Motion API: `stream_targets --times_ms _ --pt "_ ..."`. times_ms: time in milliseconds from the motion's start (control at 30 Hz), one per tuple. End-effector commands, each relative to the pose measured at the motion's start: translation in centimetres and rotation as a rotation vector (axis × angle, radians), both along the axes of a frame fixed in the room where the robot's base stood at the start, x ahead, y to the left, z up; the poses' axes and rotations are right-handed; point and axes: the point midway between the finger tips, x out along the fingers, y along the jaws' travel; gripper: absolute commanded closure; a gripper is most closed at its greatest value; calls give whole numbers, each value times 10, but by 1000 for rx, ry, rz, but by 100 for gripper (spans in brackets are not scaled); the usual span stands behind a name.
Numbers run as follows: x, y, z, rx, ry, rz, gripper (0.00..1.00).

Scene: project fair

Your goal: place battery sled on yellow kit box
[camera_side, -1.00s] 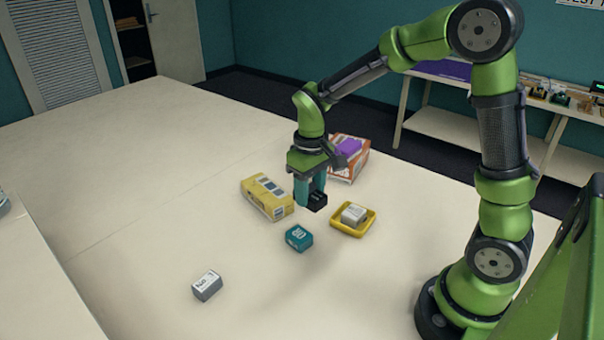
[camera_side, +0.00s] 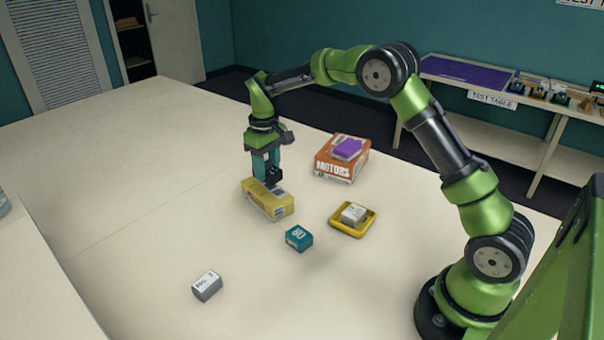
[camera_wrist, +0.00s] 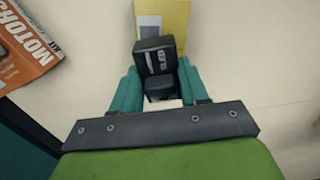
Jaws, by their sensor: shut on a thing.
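The battery sled (camera_wrist: 158,65) is a black block with "SLED" on its label, held between the teal fingers of my gripper (camera_wrist: 160,88) in the wrist view. In the side view the sled (camera_side: 273,175) is a small dark piece at the fingertips of my gripper (camera_side: 267,172). The yellow kit box (camera_side: 266,202) lies flat on the table directly under it. In the wrist view part of the yellow box (camera_wrist: 178,18) shows behind the sled. The sled is just over the box top; I cannot tell whether it touches.
An orange motors box (camera_side: 340,165) with a purple block (camera_side: 347,149) on top stands to the right. A yellow tray (camera_side: 339,226) holds a white block (camera_side: 353,214). A teal block (camera_side: 299,239) and a grey-white block (camera_side: 207,286) lie nearer. The table's left side is clear.

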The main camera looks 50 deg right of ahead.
Motion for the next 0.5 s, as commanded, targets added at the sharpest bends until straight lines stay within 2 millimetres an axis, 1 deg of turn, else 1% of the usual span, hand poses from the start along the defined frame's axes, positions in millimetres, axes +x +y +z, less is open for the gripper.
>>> stream_targets --times_ms 200,300,400,500 --pt "11 -1 -1 0 -1 0 89" --pt "9 -1 -19 0 4 1 89" --pt "9 -1 -33 1 2 0 89" --pt "9 -1 -36 0 -1 0 89"
